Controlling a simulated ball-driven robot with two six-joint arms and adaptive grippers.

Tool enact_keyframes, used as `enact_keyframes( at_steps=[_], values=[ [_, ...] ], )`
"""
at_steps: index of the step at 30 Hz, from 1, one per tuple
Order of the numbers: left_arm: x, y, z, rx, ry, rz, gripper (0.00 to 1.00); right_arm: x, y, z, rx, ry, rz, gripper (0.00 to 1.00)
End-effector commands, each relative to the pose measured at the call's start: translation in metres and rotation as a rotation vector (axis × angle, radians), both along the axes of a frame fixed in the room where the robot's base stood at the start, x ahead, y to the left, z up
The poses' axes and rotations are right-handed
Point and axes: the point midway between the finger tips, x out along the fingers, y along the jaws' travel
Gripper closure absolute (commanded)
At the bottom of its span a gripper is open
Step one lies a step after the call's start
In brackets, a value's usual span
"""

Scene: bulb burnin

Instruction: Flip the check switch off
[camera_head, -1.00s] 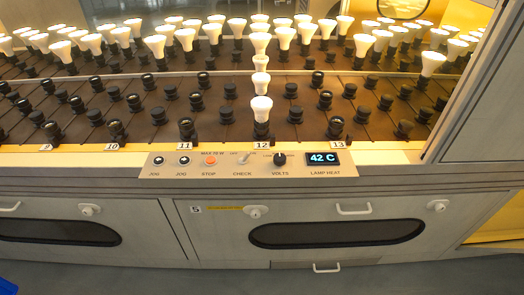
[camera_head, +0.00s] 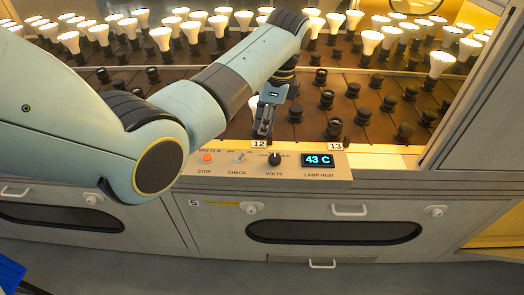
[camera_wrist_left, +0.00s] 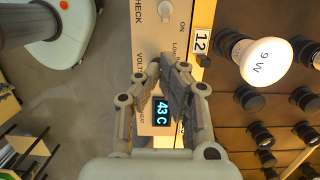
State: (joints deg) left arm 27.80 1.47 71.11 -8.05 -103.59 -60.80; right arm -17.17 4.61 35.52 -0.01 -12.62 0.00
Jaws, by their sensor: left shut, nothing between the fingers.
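The check switch (camera_head: 240,157) is a small toggle on the beige control panel (camera_head: 330,177), between the OFF and ON labels. Its lever is too small to tell the position surely. In the left wrist view the switch (camera_wrist_left: 166,9) is a pale knob at the top edge, beside the word CHECK. My left gripper (camera_head: 262,131) is shut and empty, pointing down by the number 12 label, to the upper right of the switch and apart from it. In the wrist view its fingertips (camera_wrist_left: 174,70) are together over the panel's VOLTS area. My right gripper is not in view.
The STOP button (camera_head: 207,157) and VOLTS knob (camera_head: 274,159) flank the switch. The lamp heat display (camera_head: 318,160) reads 43 C.

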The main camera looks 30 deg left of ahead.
Motion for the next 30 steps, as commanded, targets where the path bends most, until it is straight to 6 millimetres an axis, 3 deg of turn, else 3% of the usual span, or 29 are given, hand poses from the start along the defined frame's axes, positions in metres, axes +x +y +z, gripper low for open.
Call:
enact_keyframes(
  at_steps=[13, 24, 30],
  values=[
    [-0.001, 0.001, -0.009, 0.000, 0.001, 0.001, 1.00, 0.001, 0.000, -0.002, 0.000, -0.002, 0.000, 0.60],
    [-0.008, 0.012, -0.073, 0.001, 0.002, 0.000, 1.00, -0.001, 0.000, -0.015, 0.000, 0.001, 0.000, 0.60],
    [-0.009, 0.015, -0.094, 0.000, 0.000, 0.000, 1.00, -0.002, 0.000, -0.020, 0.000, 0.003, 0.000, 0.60]
  ],
)
